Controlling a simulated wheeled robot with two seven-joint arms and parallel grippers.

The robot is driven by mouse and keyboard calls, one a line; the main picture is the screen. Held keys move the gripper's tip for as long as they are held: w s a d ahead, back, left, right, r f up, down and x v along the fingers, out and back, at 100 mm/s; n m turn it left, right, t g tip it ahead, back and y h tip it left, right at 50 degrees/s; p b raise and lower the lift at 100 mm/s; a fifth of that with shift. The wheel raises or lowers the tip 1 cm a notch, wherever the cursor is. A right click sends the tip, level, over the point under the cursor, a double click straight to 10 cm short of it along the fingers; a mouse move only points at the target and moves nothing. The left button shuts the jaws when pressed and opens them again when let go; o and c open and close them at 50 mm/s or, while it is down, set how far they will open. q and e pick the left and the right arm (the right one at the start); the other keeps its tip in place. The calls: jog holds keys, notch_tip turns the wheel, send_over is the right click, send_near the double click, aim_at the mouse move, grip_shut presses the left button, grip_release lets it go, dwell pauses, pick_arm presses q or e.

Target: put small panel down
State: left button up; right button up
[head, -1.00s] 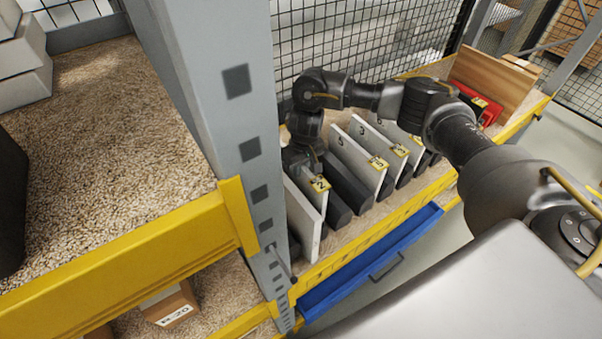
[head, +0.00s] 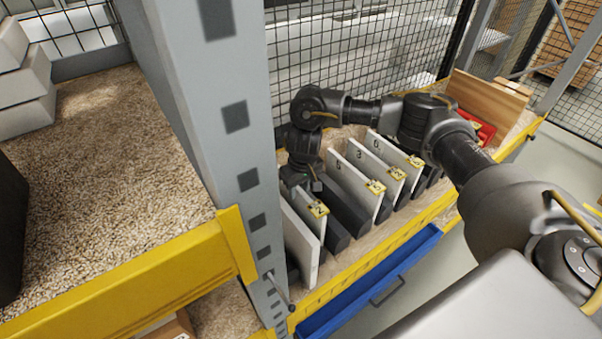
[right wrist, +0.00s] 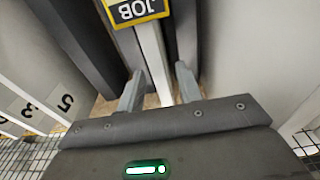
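The small panel is a thin white board with a yellow-framed label (head: 306,207), standing upright in a row of dark slots on the shelf. In the right wrist view its narrow white edge (right wrist: 153,52) runs between my fingers, with the label "JOB" at the top. My right gripper (right wrist: 160,88) is open around that edge, with a visible gap on each side. In the head view my right gripper (head: 296,180) is just above the panel's top, its fingertips largely hidden. My left gripper is not in view.
A larger white board (head: 299,248) stands beside the panel, nearer the grey post (head: 232,150). Several labelled white panels (head: 352,180) stand to the right between dark dividers. A red bin (head: 480,128) and wooden boards lie beyond. A yellow beam and blue drawer (head: 375,285) run along the front.

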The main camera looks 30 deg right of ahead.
notch_tip(320, 180, up, 10)
jog(key=s, duration=0.1)
jog(key=shift+s+b, duration=0.15)
jog(key=shift+b, duration=0.15)
